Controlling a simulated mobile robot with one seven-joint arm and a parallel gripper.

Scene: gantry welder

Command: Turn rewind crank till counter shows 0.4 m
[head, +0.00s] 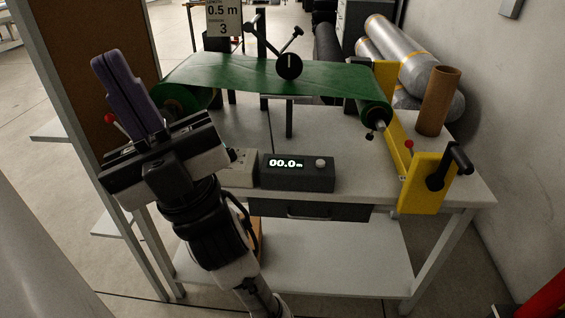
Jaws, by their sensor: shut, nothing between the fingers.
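The counter (297,172) is a dark box on the table, and its lit display reads 00.0 m. The rewind crank (437,180) is black and sits on a yellow bracket at the table's right end, its handle pointing up and right. A green web (255,75) runs across to the roll on the right, with a dark wheel (289,67) on top of it. My gripper (107,62) is at the left, purple fingers together and pointing up. It is empty and far from the crank, and it hides part of the left roll and bracket.
A sign (223,20) at the back reads 0.5 m with a 3 below. A brown cardboard tube (438,101) stands behind the crank, and large wrapped rolls (410,52) lie behind it. A red-knobbed lever (408,146) is close to the bracket. The table front is clear.

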